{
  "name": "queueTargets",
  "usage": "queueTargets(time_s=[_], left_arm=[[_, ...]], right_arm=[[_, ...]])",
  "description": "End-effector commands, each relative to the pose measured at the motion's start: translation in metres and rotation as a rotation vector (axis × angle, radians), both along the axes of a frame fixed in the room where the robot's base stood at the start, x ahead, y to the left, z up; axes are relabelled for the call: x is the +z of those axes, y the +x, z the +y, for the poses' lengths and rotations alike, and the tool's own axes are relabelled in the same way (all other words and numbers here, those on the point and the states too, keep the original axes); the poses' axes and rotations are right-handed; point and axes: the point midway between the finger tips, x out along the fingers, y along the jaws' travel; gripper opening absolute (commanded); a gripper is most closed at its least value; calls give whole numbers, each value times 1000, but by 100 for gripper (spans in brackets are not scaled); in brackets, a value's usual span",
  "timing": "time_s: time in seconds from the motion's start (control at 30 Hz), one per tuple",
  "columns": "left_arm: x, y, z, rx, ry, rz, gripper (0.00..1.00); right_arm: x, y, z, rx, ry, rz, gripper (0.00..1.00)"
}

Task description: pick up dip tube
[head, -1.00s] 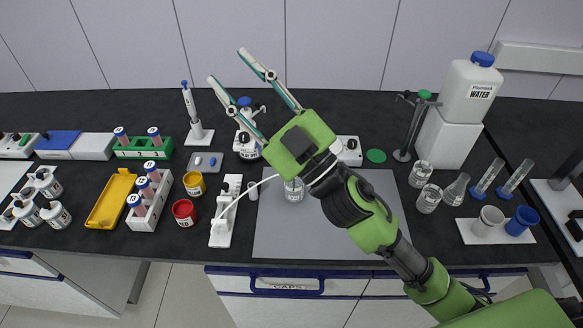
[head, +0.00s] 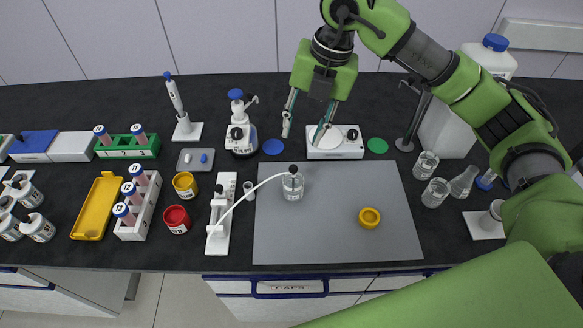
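A thin white tube (head: 250,195), which may be the dip tube, curves from a white stand (head: 221,222) to the black top of a clear bottle (head: 292,186) on the grey mat (head: 330,230). I cannot tell whether it is fixed at either end. My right gripper (head: 302,134) comes down from the top, its two fingers apart with nothing seen between them. It hangs in front of the white device with a black knob (head: 334,148), behind the bottle in the picture. My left gripper is out of view.
A yellow ring (head: 369,217) lies on the mat. A blue disc (head: 273,147) and a green disc (head: 377,146) lie behind it. A blue-capped dispenser bottle (head: 240,130) stands left of the gripper. Beakers (head: 435,192) stand at right. Most of the mat is clear.

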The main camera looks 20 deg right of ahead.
Motion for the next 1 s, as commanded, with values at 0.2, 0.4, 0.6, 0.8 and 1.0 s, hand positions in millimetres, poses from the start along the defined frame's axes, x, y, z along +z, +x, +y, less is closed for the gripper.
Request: queueTargets(time_s=[0.2, 0.4, 0.6, 0.8, 1.0], left_arm=[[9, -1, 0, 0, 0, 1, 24], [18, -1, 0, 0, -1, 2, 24], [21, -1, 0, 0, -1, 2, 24], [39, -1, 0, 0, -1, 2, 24], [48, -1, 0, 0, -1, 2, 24]], right_arm=[[-27, 2, -2, -13, -22, 7, 35], [-64, 5, 6, -11, -20, 8, 35], [-83, 7, 9, -10, -19, 4, 35], [-102, 6, 12, -9, -19, 9, 35], [-130, 9, 17, -9, -18, 4, 35]])
